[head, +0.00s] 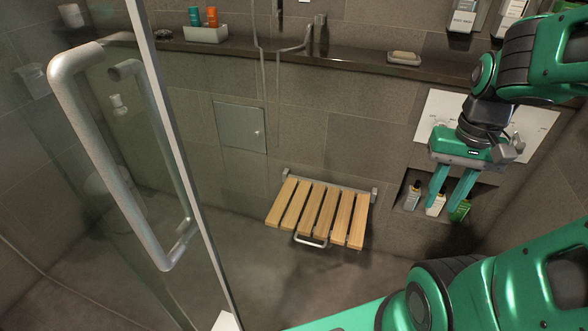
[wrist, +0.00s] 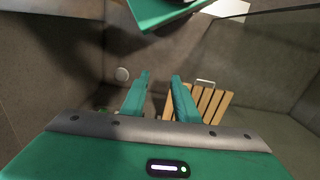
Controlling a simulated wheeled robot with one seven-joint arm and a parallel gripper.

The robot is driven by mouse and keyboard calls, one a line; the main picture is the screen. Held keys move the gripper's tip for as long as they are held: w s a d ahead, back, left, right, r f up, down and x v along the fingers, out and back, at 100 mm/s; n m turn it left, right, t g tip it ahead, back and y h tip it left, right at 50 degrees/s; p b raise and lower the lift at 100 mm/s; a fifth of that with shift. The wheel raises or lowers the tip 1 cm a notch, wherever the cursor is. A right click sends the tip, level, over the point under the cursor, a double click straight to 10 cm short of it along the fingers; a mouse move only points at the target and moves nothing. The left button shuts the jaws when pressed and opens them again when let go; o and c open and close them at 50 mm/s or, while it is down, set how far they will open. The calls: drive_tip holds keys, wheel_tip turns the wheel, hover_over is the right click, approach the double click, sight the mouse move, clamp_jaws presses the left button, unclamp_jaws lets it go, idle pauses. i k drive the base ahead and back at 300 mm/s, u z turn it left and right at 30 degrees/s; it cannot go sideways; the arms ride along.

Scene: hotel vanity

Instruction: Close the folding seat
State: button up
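The folding seat (head: 318,211) is a row of light wooden slats on a metal wall bracket. It is folded down, flat and away from the wall, with a small metal handle (head: 311,241) at its front edge. In the wrist view the slats (wrist: 208,102) show just right of the fingers, partly hidden by them, and the handle (wrist: 205,83) is visible beyond. My gripper (head: 452,205) hangs to the right of the seat with its fingers pointing down. The fingers are apart with nothing between them; the gap also shows in the wrist view (wrist: 160,80).
Behind my fingers a wall niche holds several bottles (head: 412,196). A glass door with a large handle (head: 115,160) stands at the left. A ledge (head: 345,57) carries a soap dish (head: 404,58) and a white tray (head: 205,34). Floor around the seat is clear.

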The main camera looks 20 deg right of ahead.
sight(322, 230)
drive_tip(key=u, duration=0.9)
drive_tip(key=k, duration=0.8)
drive_tip(key=z, duration=0.7)
drive_tip(key=i, duration=1)
drive_tip(key=z, duration=0.1)
